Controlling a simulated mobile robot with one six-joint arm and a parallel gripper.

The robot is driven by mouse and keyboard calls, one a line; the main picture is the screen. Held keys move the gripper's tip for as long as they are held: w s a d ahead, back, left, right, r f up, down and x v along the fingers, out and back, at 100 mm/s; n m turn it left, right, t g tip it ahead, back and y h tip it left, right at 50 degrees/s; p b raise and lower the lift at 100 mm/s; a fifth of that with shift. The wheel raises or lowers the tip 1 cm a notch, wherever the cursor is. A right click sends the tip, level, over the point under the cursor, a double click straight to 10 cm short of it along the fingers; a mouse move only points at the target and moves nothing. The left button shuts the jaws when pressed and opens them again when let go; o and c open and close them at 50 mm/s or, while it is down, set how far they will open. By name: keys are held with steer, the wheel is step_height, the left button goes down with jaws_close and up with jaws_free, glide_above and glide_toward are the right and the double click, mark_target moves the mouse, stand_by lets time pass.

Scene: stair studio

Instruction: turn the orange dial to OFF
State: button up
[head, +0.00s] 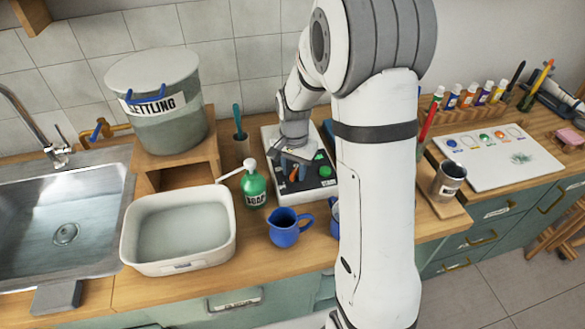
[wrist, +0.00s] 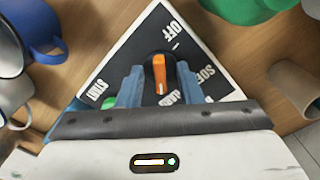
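The orange dial (wrist: 159,73) sits on a dark panel (wrist: 195,45) with white lettering, including OFF, SOFT and START. A pale mark shows at the dial's lower end in the wrist view, on the side away from OFF and near a partly hidden label. My gripper (wrist: 159,69) has one blue-grey finger on each side of the dial. Gaps show between the fingers and the dial, so it is open around it. In the head view, the dial (head: 293,174) shows just below my gripper (head: 296,158), and the arm hides part of the panel.
A green soap bottle (head: 254,186) and a blue jug (head: 285,228) stand close to the panel. A white basin (head: 180,230) and the sink (head: 60,220) are to the left. A metal cup (head: 447,182) and a paint palette (head: 490,155) are to the right.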

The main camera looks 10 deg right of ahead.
steer(key=shift+c, duration=0.4)
jaws_close()
